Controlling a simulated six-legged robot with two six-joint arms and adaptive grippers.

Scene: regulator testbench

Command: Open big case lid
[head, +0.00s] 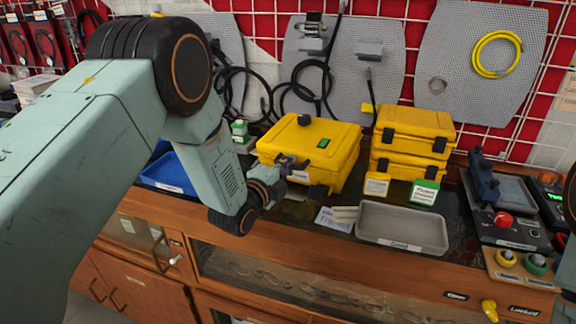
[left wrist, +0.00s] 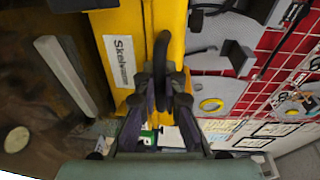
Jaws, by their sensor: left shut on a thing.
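The big yellow case (head: 318,137) stands on the bench in the middle of the head view, its lid (head: 305,128) looking closed. A green label and a dark knob show on top. In the left wrist view its yellow front (left wrist: 115,20) carries a white label that starts "Skel". My left gripper (head: 286,168) is at the case's front, its fingers (left wrist: 160,88) closed around the black case handle (left wrist: 163,50). The fingers partly hide the handle. My right gripper is in neither view.
Two smaller stacked yellow cases (head: 413,135) stand right of the big case. A grey tray (head: 402,247) lies in front, a blue tray (head: 168,184) at left. A control panel (head: 505,230) is at right. Mesh boards with cables (head: 340,65) hang behind.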

